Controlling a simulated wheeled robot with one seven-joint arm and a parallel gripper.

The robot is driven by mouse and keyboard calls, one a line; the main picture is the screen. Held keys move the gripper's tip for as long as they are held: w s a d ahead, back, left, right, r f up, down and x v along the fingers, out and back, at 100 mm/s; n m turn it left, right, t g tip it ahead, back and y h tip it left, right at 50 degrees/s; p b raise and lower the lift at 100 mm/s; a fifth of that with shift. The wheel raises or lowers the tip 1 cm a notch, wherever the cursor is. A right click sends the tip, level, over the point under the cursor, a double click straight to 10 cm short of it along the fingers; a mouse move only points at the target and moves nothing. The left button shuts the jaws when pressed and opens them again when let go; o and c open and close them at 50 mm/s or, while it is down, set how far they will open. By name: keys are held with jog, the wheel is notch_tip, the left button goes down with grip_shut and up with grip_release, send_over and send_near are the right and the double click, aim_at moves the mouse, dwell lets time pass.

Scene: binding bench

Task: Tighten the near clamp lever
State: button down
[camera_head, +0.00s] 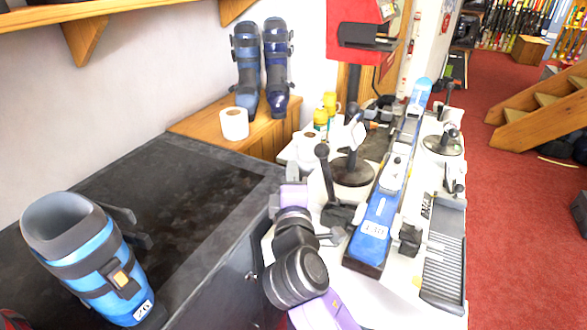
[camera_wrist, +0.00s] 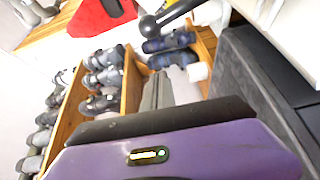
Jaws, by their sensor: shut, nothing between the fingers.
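The near clamp lever (camera_head: 328,178) is a dark handle with a round knob. It stands nearly upright, leaning a little left, on its black clamp base (camera_head: 342,214) beside the near end of the blue ski (camera_head: 379,212). My gripper (camera_head: 292,168) is just left of the lever, apart from it, with its purple hand below the fingers. In the wrist view my grey fingers (camera_wrist: 172,75) are together and empty. The lever's dark knob and shaft (camera_wrist: 172,14) show past the fingertips at the top of that view. The lower part of the lever is out of that view.
A round-based stand (camera_head: 352,172) is behind the lever. A black ribbed tray (camera_head: 444,262) lies at the bench's right side. A dark counter (camera_head: 150,190) with a blue ski boot (camera_head: 92,262) is at left. White rolls (camera_head: 234,123) and boots (camera_head: 247,65) are behind.

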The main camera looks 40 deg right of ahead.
jog(key=w+d+p, duration=0.2)
jog(key=d, duration=0.5)
jog(key=shift+w+d, duration=0.2)
jog(key=shift+w, duration=0.05)
jog(key=shift+s, duration=0.1)
jog(key=s+d+m+h+b, duration=0.2)
jog(key=s+m+b, duration=0.3)
jog(key=s+b, duration=0.4)
jog(key=shift+d+r+m+t+h, duration=0.3)
jog(key=shift+d+r+t, duration=0.15)
jog(key=shift+d, duration=0.25)
jog(key=shift+s+d, duration=0.1)
jog(key=shift+s, duration=0.05)
